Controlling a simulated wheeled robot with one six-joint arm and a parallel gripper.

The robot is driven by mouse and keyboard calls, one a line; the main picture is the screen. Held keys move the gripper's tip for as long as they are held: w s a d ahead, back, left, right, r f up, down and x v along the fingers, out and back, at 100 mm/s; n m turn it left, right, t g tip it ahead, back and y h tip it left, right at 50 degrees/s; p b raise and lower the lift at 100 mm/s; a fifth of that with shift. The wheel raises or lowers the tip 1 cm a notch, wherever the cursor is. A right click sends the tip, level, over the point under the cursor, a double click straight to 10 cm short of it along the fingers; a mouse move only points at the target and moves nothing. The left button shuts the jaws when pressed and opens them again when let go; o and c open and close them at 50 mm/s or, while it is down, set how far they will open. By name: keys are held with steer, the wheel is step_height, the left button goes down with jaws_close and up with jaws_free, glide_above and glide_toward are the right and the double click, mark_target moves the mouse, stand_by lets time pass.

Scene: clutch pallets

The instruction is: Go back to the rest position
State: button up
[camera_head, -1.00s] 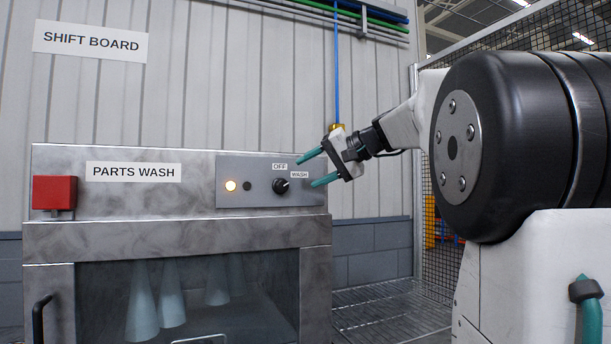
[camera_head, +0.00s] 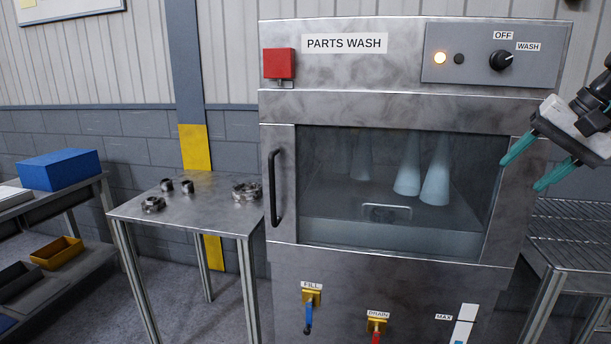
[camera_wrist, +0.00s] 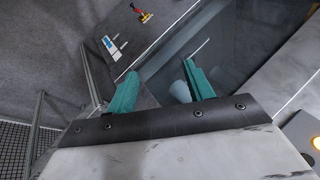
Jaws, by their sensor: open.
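My gripper (camera_head: 530,165) is at the right edge of the head view, in front of the right side of the parts washer (camera_head: 390,105). Its two teal fingers are spread apart with nothing between them. In the wrist view the open gripper (camera_wrist: 160,90) points at the washer's glass door (camera_wrist: 240,45). The knob (camera_head: 501,60) on the washer's panel points toward WASH, and an amber lamp (camera_head: 440,58) is lit. The gripper is apart from the knob.
A small metal table (camera_head: 190,205) with several dark metal parts stands left of the washer. A blue box (camera_head: 59,169) sits on a bench at far left. A slatted metal table (camera_head: 575,240) stands at right. FILL (camera_head: 309,310) and DRAIN (camera_head: 376,328) valves are below the door.

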steer(key=s+a+f+n+g+h, duration=0.1)
steer(key=s+a+f+n+g, duration=0.1)
steer(key=s+a+f, duration=0.5)
steer(key=s+a+f+n+g+h, duration=0.2)
steer(key=s+a+f+n, duration=0.3)
steer(key=s, duration=0.7)
step_height(320, 180, down, 4)
steer(key=shift+a+r, duration=0.1)
steer(key=shift+a, duration=0.95)
